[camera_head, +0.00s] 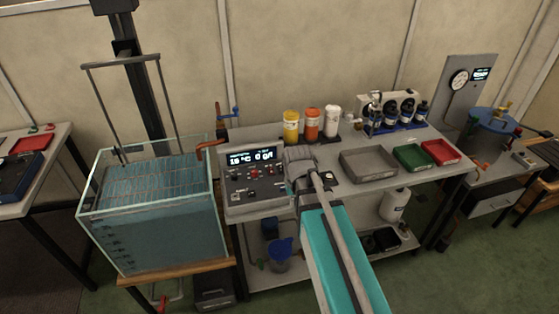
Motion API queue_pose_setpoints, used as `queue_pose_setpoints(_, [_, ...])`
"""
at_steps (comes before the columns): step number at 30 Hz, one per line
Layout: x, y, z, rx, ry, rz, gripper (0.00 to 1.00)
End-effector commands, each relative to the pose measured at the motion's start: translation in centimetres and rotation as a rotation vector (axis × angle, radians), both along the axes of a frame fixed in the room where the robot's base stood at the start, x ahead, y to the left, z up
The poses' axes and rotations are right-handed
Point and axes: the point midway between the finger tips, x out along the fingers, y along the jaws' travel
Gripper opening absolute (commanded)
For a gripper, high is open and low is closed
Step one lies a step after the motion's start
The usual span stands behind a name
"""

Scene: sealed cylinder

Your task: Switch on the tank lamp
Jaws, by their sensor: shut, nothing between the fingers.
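The glass tank (150,222) at the left holds bluish liquid and a rack of thin plates. A grey control panel (252,195) stands on the bench just right of the tank. It has a lit display (250,157) and several small red and pale controls below it. Their labels are too small to read, so I cannot tell which one is for the lamp. I see no lamp clearly lit at the tank. My gripper (293,172) is at the panel's right edge, shut and empty. Its fingertips are largely hidden by my wrist, and I cannot tell whether they touch the panel.
A grey tray (368,164), a green tray (413,157) and a red tray (441,152) lie to the right. A metal vessel (492,133) stands at far right. Bench space before the trays is clear.

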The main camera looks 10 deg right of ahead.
Motion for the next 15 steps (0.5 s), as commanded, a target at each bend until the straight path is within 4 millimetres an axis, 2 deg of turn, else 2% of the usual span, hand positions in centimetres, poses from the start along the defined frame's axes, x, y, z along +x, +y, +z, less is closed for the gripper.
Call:
queue_pose_setpoints(1, [2.4,0.0,1.2,0.001,-0.009,0.003,0.00])
queue_pose_setpoints(12, [15.8,0.0,6.0,0.004,-0.080,0.033,0.00])
queue_pose_setpoints(15, [18.8,0.0,7.0,0.004,-0.096,0.040,0.00])
